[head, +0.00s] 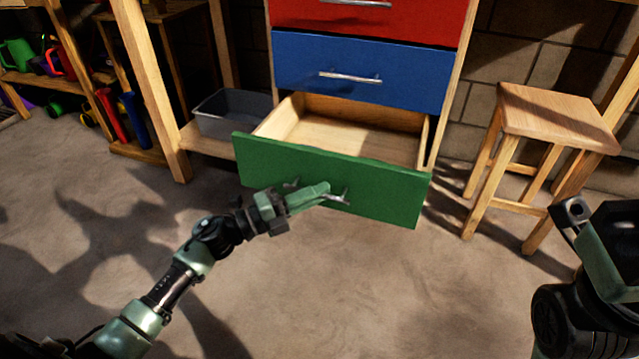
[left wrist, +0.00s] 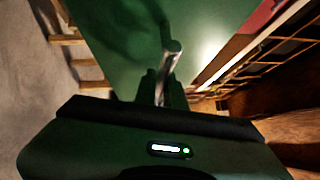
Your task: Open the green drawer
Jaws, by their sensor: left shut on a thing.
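The green drawer (head: 380,190) is the lowest one in the wooden cabinet and stands pulled far out. Its pale wooden inside (head: 345,132) shows and looks empty. My left gripper (head: 326,190) is at the drawer's front, shut on its metal handle (head: 339,199). In the left wrist view the handle (left wrist: 173,60) runs in between the fingers, with the green front (left wrist: 110,40) close behind. My right arm (head: 590,280) shows at the right edge, away from the drawer; its fingertips are not in view.
A blue drawer (head: 415,77) and a red drawer (head: 420,18) above are shut. A grey bin (head: 232,112) stands on a low shelf to the left. A wooden stool (head: 555,115) stands right of the cabinet. The floor in front is clear.

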